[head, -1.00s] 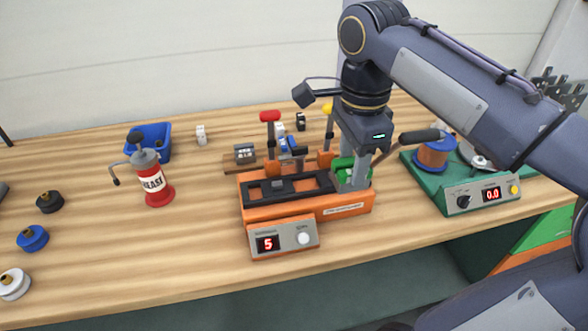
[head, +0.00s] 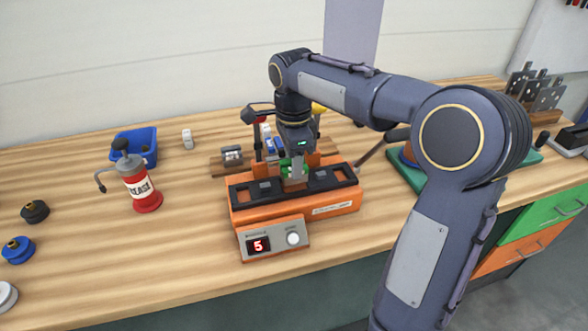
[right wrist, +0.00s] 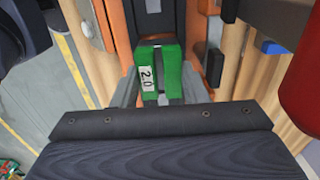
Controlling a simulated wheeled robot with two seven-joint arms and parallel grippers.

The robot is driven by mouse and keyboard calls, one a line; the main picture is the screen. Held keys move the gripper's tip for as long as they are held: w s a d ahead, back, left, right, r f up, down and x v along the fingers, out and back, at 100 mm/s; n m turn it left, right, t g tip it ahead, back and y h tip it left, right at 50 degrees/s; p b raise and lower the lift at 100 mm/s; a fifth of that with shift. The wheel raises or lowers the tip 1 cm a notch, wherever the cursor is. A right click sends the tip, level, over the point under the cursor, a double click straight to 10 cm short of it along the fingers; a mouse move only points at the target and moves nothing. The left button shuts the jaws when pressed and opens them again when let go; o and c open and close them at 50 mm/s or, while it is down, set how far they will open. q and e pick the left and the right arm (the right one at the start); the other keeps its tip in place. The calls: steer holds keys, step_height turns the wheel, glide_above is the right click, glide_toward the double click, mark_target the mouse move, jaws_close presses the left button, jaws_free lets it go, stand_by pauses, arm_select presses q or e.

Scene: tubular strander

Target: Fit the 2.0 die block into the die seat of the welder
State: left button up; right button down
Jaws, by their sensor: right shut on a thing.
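The welder (head: 335,205) is an orange machine with a black top and a front panel reading 5. My right gripper (head: 293,177) points down over the middle of its top, shut on the green die block (head: 285,168). In the right wrist view the green die block (right wrist: 167,62) shows a white 2.0 label, between the two grey fingers of the gripper (right wrist: 158,90). The die seat is hidden behind the gripper and block, and I cannot tell whether the block touches the welder. My left gripper is not in view.
A red grease pump (head: 140,185) and a blue bin (head: 135,143) stand left of the welder. A small grey block on a wooden stand (head: 232,155) is behind it. A green-based machine (head: 408,172) is at right. The bench in front of the grease pump is clear.

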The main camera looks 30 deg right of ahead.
steer(key=shift+f, duration=1.3)
steer(key=shift+f, duration=0.15)
steer(key=c, duration=0.8)
jaws_free()
steer(key=shift+s, duration=0.1)
steer(key=shift+c, duration=0.2)
step_height(320, 180, up, 12)
steer(key=p, duration=0.1)
steer(key=shift+p, duration=0.3)
